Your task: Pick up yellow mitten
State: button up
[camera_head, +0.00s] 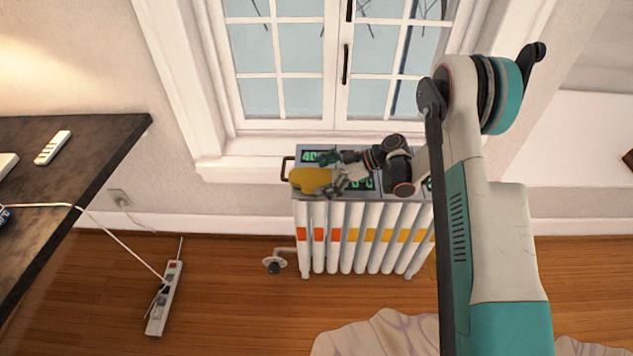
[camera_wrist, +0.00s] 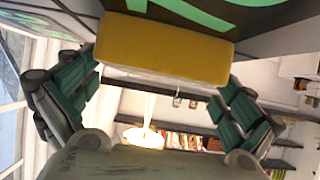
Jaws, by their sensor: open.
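The yellow mitten (camera_head: 309,179) lies on the tray-like top of the white radiator below the window, near its left end. In the wrist view the mitten (camera_wrist: 165,48) is a wide yellow shape across the upper middle, with a finger towards each of its ends. My gripper (camera_head: 336,171) is open at the mitten, with its teal fingers at the mitten's right part in the head view. In the wrist view my gripper (camera_wrist: 160,98) shows both fingers spread apart. I cannot tell whether either finger touches the mitten.
The radiator (camera_head: 345,232) stands against the wall under the window (camera_head: 335,70). A dark table (camera_head: 75,165) with a white remote (camera_head: 52,147) is at the left. A power strip (camera_head: 164,298) lies on the wooden floor. A pale rug (camera_head: 375,335) is at the front.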

jog(key=shift+c, duration=0.6)
jog(key=c, duration=1)
jog(key=shift+o, duration=0.2)
jog(key=shift+r, duration=0.1)
